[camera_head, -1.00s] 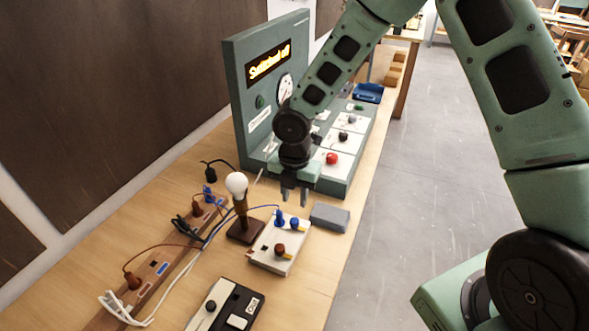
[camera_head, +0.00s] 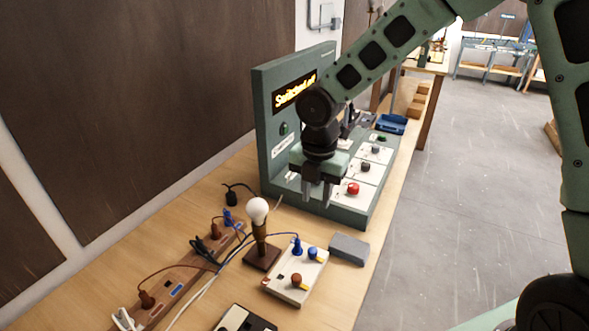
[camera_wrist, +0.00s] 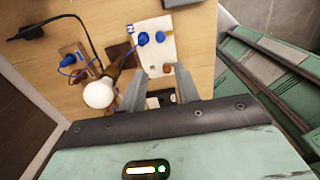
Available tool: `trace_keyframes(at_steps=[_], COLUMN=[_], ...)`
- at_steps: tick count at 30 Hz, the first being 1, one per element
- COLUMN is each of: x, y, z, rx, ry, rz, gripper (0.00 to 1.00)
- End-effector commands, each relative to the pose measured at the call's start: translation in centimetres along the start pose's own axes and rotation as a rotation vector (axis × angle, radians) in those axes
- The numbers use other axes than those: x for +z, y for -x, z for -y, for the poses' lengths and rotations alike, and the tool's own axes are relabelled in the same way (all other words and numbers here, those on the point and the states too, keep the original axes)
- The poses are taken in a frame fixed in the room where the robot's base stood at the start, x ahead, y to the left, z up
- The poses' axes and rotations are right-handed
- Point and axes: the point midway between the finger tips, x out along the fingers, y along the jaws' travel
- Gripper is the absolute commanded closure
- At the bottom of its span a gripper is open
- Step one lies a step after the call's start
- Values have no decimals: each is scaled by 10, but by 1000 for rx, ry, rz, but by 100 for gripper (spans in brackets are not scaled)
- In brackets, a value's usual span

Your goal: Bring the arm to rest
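My gripper (camera_head: 317,191) hangs in the air in front of the green control panel (camera_head: 262,120), above the table. Its two fingers point down and stand apart with nothing between them. In the wrist view my gripper (camera_wrist: 160,97) is also open and empty. The lamp with a white bulb (camera_head: 257,211) stands upright on its dark base, to the left of and below my gripper in the head view. The white terminal box (camera_head: 287,290) with blue and brown plugs lies beside it. The bulb (camera_wrist: 99,93) shows left of the fingers in the wrist view.
A wooden strip (camera_head: 190,277) with plugs and wires lies at left. A grey block (camera_head: 349,248) sits near the table's right edge. A red knob (camera_head: 352,188) is on the panel's sloped base. A blue tray (camera_head: 391,124) lies farther back. The floor at right is clear.

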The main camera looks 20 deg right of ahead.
Motion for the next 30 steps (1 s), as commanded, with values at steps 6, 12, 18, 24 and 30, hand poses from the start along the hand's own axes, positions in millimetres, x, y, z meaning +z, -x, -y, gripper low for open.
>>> trace_keyframes(at_steps=[6,12,18,24,30], x=[-20,-93,-165,-208,-223], y=[1,8,13,12,12], z=[4,34,80,120,135], rx=[-10,-34,-15,-2,-5], ry=[-85,-512,-1068,-1507,-1688], rz=[6,26,22,-28,-60], gripper=[68,68,68,68,68])
